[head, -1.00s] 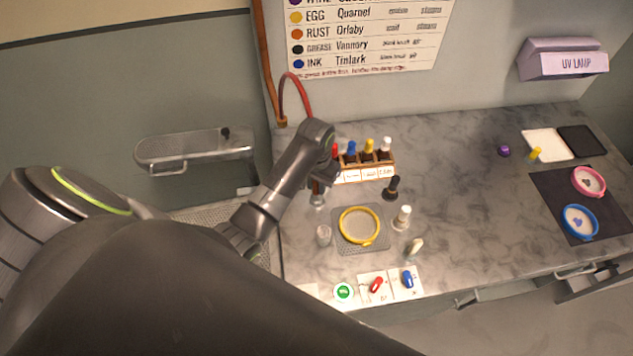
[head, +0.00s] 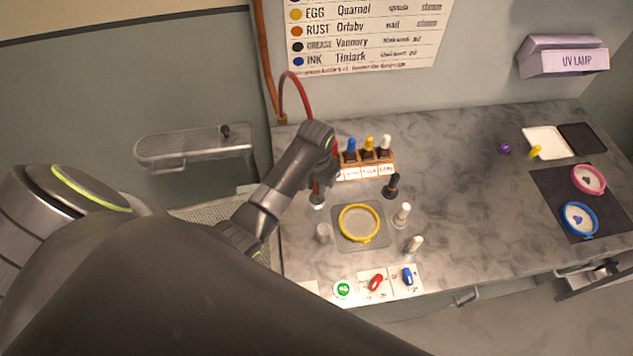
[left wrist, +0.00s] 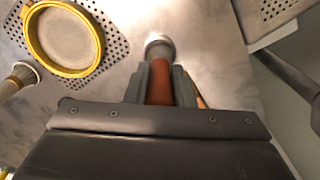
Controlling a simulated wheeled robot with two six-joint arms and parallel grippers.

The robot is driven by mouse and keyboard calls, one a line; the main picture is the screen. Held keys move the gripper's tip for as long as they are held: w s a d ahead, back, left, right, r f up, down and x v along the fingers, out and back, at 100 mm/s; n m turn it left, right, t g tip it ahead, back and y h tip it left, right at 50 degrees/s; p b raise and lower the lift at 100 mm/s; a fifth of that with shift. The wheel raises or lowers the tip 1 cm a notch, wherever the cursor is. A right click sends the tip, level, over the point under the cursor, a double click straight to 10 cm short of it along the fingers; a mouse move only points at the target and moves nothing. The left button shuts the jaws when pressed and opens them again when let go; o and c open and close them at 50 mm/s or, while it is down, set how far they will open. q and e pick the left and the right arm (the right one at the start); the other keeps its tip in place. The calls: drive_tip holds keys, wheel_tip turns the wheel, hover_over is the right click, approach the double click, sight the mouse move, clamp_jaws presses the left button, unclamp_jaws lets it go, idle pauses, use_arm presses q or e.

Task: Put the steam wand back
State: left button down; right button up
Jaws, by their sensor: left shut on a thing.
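The steam wand (left wrist: 159,90) shows in the left wrist view with a brown-orange grip and a pale grey round nozzle. My left gripper (left wrist: 160,76) is shut on its grip. In the head view the wand's nozzle (head: 317,203) points down, left of the yellow-rimmed hoop, and my left gripper (head: 321,184) is largely hidden by its own wrist. A red hose (head: 297,84) loops from a copper pipe (head: 267,80) at the wall down behind my wrist. I cannot tell where the wand's holder is. My right gripper is out of view.
The yellow hoop (head: 342,209) lies on a perforated plate (head: 383,240). A rack (head: 383,171) of capped bottles stands behind my gripper. A dark bottle (head: 391,187), pale bottles (head: 402,214) and switches (head: 376,282) are nearby. The right-centre counter (head: 470,205) is clear.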

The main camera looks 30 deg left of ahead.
use_arm(q)
drive_tip(key=shift+f, duration=0.25)
idle(0.4)
drive_tip(key=c, duration=0.8)
unclamp_jaws()
drive_tip(key=shift+c, duration=0.2)
drive_tip(key=shift+r, duration=0.1)
drive_tip(key=shift+r, duration=3.65)
